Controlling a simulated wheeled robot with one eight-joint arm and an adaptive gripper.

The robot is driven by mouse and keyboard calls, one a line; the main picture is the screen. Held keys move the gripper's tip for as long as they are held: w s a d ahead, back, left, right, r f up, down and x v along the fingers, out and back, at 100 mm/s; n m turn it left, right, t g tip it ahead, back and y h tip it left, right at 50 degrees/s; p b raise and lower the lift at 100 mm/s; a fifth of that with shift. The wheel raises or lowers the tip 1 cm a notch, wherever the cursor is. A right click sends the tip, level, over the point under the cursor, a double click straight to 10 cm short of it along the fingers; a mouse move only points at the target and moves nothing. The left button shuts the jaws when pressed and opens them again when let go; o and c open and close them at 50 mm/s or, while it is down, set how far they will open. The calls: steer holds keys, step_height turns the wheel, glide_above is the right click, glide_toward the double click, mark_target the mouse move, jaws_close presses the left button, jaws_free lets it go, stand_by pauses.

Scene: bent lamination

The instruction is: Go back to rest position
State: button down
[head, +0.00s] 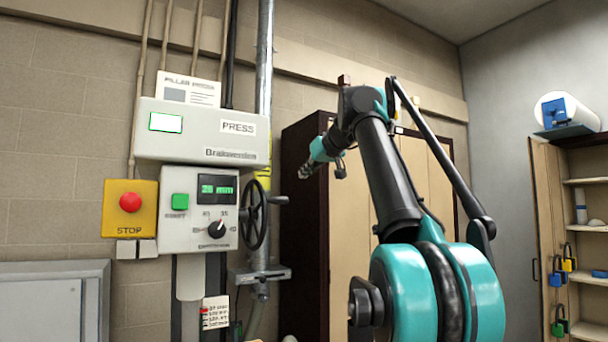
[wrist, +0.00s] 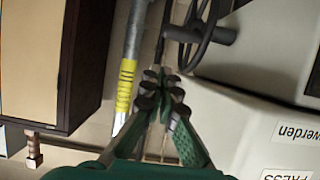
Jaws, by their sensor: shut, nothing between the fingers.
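My gripper (head: 306,171) shows in the head view at the end of my raised teal and black arm, in front of the dark wooden cabinet. It is to the right of the press control box and touches nothing that I can see. In the wrist view my gripper (wrist: 161,88) has its fingertips together with nothing between them. The press handwheel (wrist: 197,33) and the white press housing (wrist: 280,125) lie beyond and to the right of the fingers there.
The press panel (head: 200,130) carries a display and a green button. A red stop button (head: 130,202) is at its left. A tall cabinet (head: 303,240) stands behind my arm. Open shelves (head: 588,182) with padlocks on the door are at the far right.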

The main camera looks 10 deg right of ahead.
stand_by(0.3)
steer(key=s+a+f+m+g, duration=0.1)
steer(key=s+a+f+g, duration=0.15)
steer(key=f, duration=1.85)
steer(key=s+a+f+g, duration=0.1)
steer(key=f+g, duration=0.2)
steer(key=f, duration=1.8)
steer(key=s+d+f+m+g+h, duration=0.1)
steer(key=s+f+h, duration=0.1)
steer(key=s+f, duration=1.1)
steer(key=s+d+f+m+g+h, duration=0.1)
steer(key=s+d+f+g+h, duration=0.1)
steer(key=s+f, duration=1.1)
step_height(320, 180, down, 8)
steer(key=shift+s+r+m, duration=0.15)
steer(key=shift+r+m, duration=0.05)
steer(key=shift+m, duration=0.1)
steer(key=shift+g, duration=0.25)
